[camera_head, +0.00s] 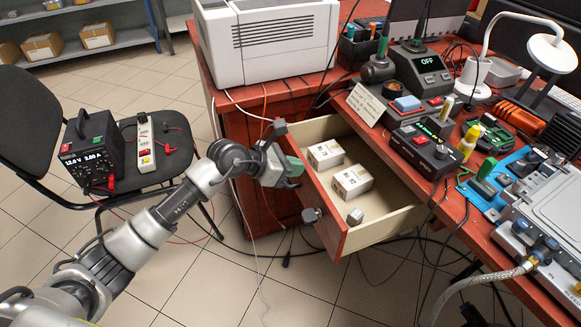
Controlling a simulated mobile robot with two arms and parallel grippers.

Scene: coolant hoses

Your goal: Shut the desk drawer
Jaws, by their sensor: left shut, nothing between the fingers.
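The desk drawer (345,235) is pulled out from under the red desk, its red front facing the lower left. Its pale inside shows, holding two small white labelled boxes, one farther back (325,154) and one nearer (351,181). A grey knob (312,214) sits on the outer face of the front. My left gripper (293,168) is shut and empty at the far left part of the drawer front, above the knob. Whether it touches the front I cannot tell. My right gripper is not in view.
A white printer (265,40) stands on the desk (290,92) behind the drawer. Tools and instruments crowd the desktop at right. A black chair (40,125) with a power supply (92,150) and a power strip (146,143) stands at left. Cables lie on the tiled floor below the drawer.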

